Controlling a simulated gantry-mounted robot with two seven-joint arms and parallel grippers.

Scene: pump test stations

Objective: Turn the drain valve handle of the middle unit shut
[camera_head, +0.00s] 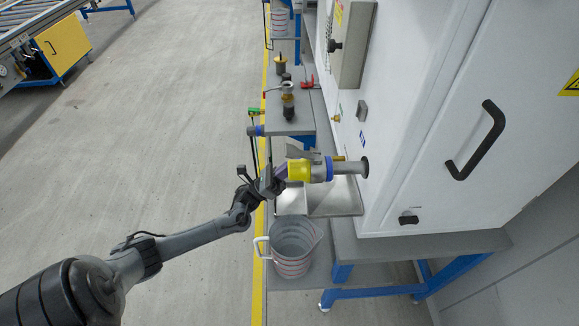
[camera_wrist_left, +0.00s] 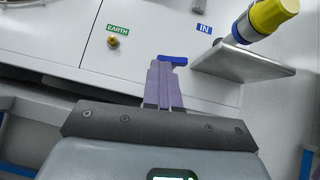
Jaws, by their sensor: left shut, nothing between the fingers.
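My left gripper (camera_head: 281,173) is beside the yellow-and-blue fitting (camera_head: 310,170) on the pipe of the near white cabinet. In the left wrist view its purple fingers (camera_wrist_left: 163,87) are together with nothing between them. A blue lever-like handle (camera_wrist_left: 174,60) shows just beyond the fingertips. The fingers hide part of it, and I cannot tell whether they touch it. I cannot tell whether it is the drain valve handle. In the head view I cannot make it out behind the gripper and fitting. My right gripper is not in view.
The fitting also shows at upper right in the left wrist view (camera_wrist_left: 268,18). A metal tray (camera_head: 337,197) lies below it. A clear jug (camera_head: 293,246) stands below my gripper. Other stations line the right side. The floor (camera_head: 170,120) at left is open.

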